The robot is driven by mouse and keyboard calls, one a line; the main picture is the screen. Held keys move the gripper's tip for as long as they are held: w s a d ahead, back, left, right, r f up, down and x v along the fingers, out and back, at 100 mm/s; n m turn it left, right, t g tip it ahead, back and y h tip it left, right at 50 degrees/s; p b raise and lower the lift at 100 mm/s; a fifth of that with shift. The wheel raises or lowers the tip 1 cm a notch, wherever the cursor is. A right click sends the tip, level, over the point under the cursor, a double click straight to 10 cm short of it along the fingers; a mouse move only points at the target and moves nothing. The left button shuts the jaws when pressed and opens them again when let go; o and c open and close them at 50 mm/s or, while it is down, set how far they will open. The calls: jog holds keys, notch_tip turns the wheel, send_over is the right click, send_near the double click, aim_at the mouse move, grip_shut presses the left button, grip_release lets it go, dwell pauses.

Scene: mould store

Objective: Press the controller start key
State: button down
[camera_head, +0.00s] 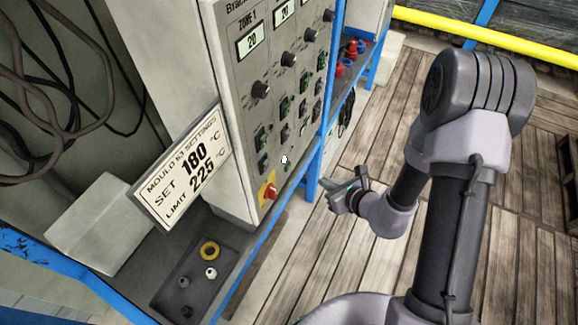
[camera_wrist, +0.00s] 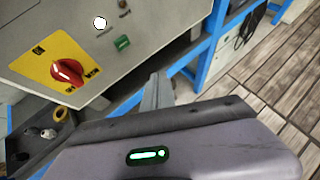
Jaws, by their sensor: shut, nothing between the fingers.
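The controller (camera_head: 225,60) is a grey cabinet with displays, knobs and switches on its front panel. Low on the panel is a small green key (camera_wrist: 121,42), beside a lit white lamp (camera_wrist: 100,22); the lamp also shows in the head view (camera_head: 284,159). Any lettering at the key is too small to read. My gripper (camera_head: 333,200) is shut and empty, in front of the panel and to its right, apart from it. In the wrist view its fingers (camera_wrist: 157,92) point toward the panel's lower edge, below and right of the green key.
A red rotary switch on a yellow plate (camera_head: 268,191) sits left of the green key. A sign (camera_head: 182,170) reads SET 180 °C, LIMIT 225 °C. A dark tray (camera_head: 169,290) holds small parts. A blue frame post (camera_head: 313,173) stands right of the cabinet. Planked floor lies open behind my arm.

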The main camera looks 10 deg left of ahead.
jog(key=w+a, duration=0.2)
jog(key=a, duration=0.5)
jog(key=shift+w+a+p, duration=0.25)
jog(key=shift+w+p, duration=0.05)
jog(key=shift+p, duration=0.1)
dwell(1.6)
jog(key=shift+w+a, duration=0.15)
jog(key=shift+a, duration=0.25)
jog(key=shift+w+a, duration=0.15)
jog(key=shift+a, duration=0.15)
dwell(0.4)
jog(key=shift+d, duration=0.1)
jog(key=shift+s+d, duration=0.3)
jog(key=shift+d, duration=0.3)
jog(key=d, duration=0.1)
jog(key=s+d, duration=0.1)
jog(key=d, duration=0.2)
jog(key=shift+s+d+b, duration=0.35)
jog(key=shift+d, duration=0.05)
